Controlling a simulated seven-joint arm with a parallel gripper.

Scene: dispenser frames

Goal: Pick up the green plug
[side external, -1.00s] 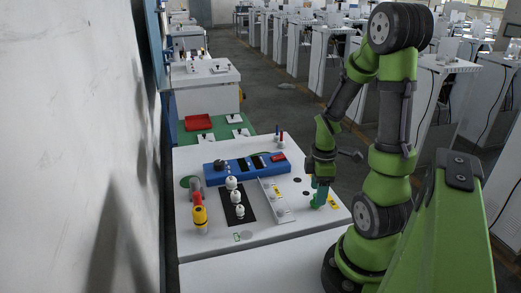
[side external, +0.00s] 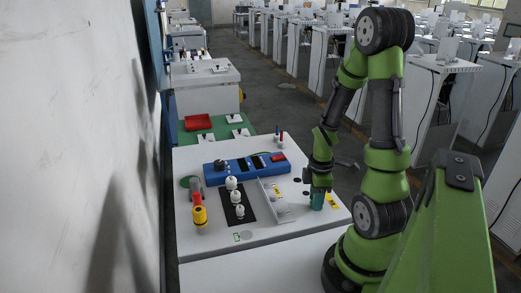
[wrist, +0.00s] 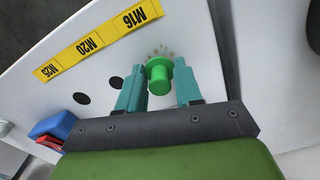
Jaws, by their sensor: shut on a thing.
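The green plug (wrist: 160,74) shows in the wrist view between the two teal fingers of my gripper (wrist: 160,92). It has a wide round part and a narrower round end facing the camera. My gripper is shut on it. In the side external view my gripper (side external: 318,198) is low over the right part of the white table. The plug cannot be made out there, as the fingers hide it. I cannot tell whether the plug touches the table.
A yellow strip (wrist: 98,42) marked M16, M20 and M25 lies by my gripper. A blue device (side external: 245,168), white knobs on a black plate (side external: 247,210), a metal bracket (side external: 275,200) and a yellow-red connector (side external: 199,215) stand to the left.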

